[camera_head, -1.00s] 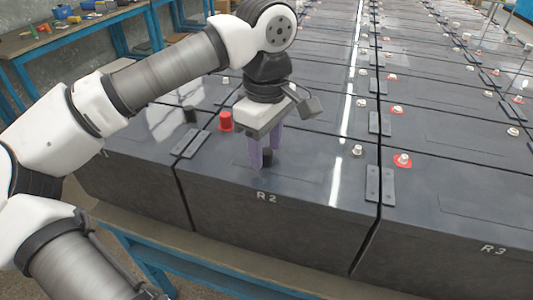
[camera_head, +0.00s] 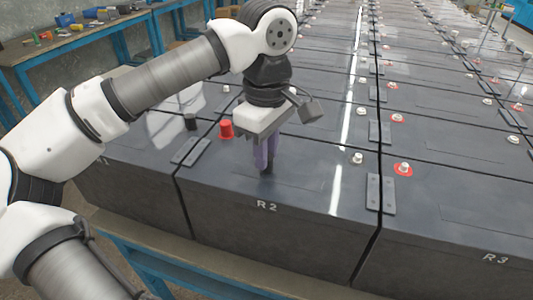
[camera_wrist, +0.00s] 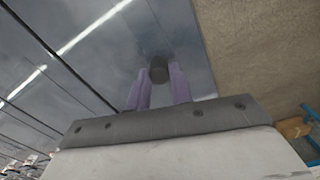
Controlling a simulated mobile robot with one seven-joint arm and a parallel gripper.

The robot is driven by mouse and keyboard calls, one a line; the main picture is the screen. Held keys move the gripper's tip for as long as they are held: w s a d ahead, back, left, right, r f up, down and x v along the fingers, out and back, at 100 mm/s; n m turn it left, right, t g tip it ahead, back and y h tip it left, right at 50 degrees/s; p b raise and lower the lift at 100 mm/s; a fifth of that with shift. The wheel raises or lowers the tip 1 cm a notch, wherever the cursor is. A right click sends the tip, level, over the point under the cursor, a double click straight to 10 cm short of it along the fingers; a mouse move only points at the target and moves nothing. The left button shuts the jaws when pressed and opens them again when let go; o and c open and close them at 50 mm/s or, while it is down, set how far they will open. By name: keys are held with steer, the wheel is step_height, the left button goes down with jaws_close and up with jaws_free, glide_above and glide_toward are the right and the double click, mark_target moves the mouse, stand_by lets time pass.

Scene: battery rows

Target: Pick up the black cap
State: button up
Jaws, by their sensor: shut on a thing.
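My gripper (camera_head: 265,166) is over the battery marked R 2 (camera_head: 310,189), its purple fingers pointing down near the front edge of the top. The fingers are shut on a small black cap (camera_head: 267,171), which is mostly hidden by them in the head view. In the wrist view the black cap (camera_wrist: 159,70) shows as a dark round shape between the tips of the two purple fingers (camera_wrist: 160,78). I cannot tell whether it still touches the battery top. Another black cap (camera_head: 191,121) stands on the battery to the left.
A red cap (camera_head: 226,130) stands just left of my gripper. Bare terminals, one with a red ring (camera_head: 403,168), and flat dark connector bars (camera_head: 388,193) lie to the right. A blue workbench (camera_head: 70,40) with tools is at the back left.

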step_height(320, 180, up, 19)
steer(key=p, duration=0.3)
steer(key=shift+r, duration=0.15)
stand_by(1.1)
